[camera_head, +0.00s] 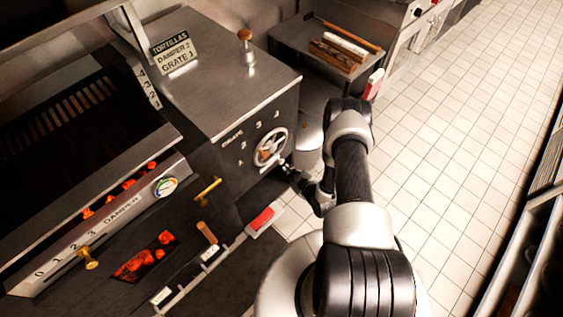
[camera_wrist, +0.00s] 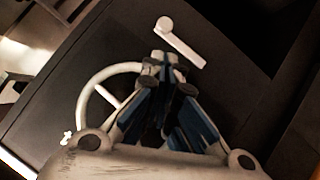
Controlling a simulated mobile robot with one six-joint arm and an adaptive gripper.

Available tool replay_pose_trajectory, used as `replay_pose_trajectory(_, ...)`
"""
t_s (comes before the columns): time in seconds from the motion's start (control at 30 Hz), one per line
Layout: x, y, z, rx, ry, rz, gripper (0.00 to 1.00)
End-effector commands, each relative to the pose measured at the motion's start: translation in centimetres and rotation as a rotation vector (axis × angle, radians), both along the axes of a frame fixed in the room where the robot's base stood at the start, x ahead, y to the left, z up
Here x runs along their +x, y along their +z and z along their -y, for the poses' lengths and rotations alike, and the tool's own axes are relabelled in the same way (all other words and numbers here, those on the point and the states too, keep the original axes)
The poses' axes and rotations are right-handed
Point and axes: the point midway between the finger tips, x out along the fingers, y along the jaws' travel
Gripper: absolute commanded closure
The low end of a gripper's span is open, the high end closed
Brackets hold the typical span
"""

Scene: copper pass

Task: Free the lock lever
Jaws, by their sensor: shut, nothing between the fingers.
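The lock lever appears to be the pale bar with a round knob end (camera_wrist: 182,44) on the dark panel in the wrist view, slanting down to the right. My gripper (camera_wrist: 165,60) is shut and empty, its tips close to the lever's lower left side. I cannot tell whether they touch it. The pale handwheel (camera_wrist: 84,105) lies to the left, partly hidden behind my fingers. In the head view my gripper (camera_head: 286,164) is at the lower right of the handwheel (camera_head: 258,151) on the steel cabinet's front. I cannot make out the lever there.
The cabinet (camera_head: 226,80) carries a wooden-knobbed handle (camera_head: 246,48) and a sign (camera_head: 173,52). The grill (camera_head: 60,120) with glowing coals and a brass damper knob (camera_head: 88,258) is at left. A side table (camera_head: 290,38) holds long tools. Tiled floor (camera_head: 450,150) at right is clear.

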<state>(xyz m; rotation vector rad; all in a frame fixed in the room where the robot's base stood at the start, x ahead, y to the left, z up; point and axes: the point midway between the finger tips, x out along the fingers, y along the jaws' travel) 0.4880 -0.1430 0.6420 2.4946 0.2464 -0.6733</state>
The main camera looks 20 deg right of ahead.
Motion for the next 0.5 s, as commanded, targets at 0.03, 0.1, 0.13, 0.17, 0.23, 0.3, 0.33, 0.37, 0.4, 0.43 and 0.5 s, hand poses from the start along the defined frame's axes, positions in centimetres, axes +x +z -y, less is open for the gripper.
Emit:
replay_pose_trajectory(0.03,0.2,-0.1,0.0,-0.001,0.001,0.001,1.00)
replay_pose_trajectory(0.1,0.7,-0.5,0.0,0.000,0.001,-0.001,1.00)
replay_pose_trajectory(0.13,1.0,-0.7,-0.1,0.000,0.002,0.000,1.00)
replay_pose_trajectory(0.17,1.4,-0.9,-0.1,-0.002,0.002,0.002,1.00)
replay_pose_trajectory(0.23,2.4,-1.6,-0.2,-0.001,0.004,0.002,1.00)
replay_pose_trajectory(0.3,3.5,-2.4,-0.2,-0.002,0.003,0.003,1.00)
replay_pose_trajectory(0.33,4.0,-2.7,-0.3,-0.002,0.004,0.001,1.00)
replay_pose_trajectory(0.37,4.5,-3.0,-0.3,-0.001,0.004,0.002,1.00)
replay_pose_trajectory(0.4,5.1,-3.4,-0.3,-0.002,0.003,0.001,1.00)
replay_pose_trajectory(0.43,5.6,-3.6,-0.3,-0.002,0.003,0.001,1.00)
replay_pose_trajectory(0.5,6.5,-4.2,-0.3,0.000,0.002,0.000,1.00)
